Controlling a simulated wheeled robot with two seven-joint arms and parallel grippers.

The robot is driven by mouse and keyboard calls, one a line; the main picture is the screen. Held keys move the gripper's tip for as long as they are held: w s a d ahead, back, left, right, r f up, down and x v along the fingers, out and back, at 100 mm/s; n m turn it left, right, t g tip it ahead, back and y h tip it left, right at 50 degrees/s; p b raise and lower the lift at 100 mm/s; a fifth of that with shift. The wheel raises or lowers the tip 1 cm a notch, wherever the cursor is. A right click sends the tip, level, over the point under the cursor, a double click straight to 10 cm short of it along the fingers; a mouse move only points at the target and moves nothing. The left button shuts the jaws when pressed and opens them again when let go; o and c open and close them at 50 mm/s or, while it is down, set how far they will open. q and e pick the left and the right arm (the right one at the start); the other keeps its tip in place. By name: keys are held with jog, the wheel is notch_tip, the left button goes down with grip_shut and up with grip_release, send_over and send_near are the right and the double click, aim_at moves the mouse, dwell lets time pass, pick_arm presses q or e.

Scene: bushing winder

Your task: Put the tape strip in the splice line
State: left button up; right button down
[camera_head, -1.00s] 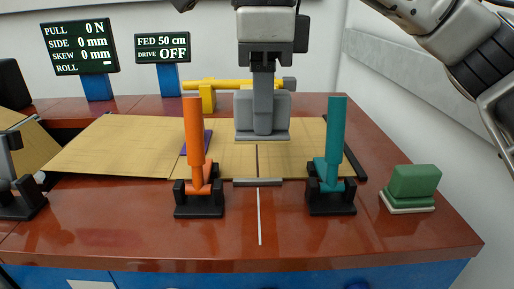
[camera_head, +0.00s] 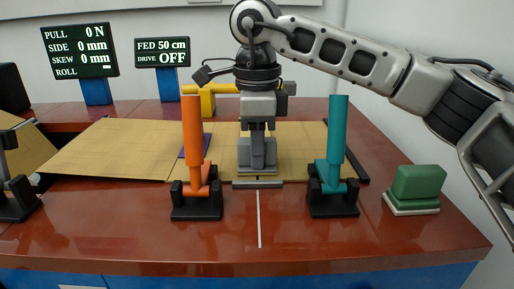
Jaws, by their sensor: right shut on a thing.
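My right gripper (camera_head: 257,150) comes down from above at the middle of the tan sheet. It is shut on a grey block (camera_head: 270,155) with a thin pale lower edge (camera_head: 259,177). I cannot tell whether that edge is the tape strip. The block is upright, low over or on the sheet's front part, just behind a grey bar (camera_head: 258,184). It hides the dark splice line on the sheet. A white line (camera_head: 259,220) runs forward on the table from the bar. My left gripper is not in view.
An orange lever (camera_head: 193,145) and a teal lever (camera_head: 336,145) stand either side, on black bases. A green block (camera_head: 418,182) sits at right. A yellow bar (camera_head: 208,98) is behind. Displays (camera_head: 79,51) read PULL 0 N and drive OFF (camera_head: 162,52).

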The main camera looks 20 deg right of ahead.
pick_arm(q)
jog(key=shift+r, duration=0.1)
pick_arm(e)
jog(key=shift+f, duration=0.1)
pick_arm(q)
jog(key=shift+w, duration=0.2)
pick_arm(e)
jog(key=c, duration=1.2)
grip_release()
notch_tip(320, 180, up, 11)
jog(key=p, duration=0.3)
jog(key=shift+r, duration=0.2)
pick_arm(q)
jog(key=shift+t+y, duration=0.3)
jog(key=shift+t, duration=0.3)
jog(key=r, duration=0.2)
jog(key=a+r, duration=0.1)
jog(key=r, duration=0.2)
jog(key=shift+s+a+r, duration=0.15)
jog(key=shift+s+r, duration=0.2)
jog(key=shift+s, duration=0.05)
pick_arm(e)
jog(key=shift+r, duration=0.5)
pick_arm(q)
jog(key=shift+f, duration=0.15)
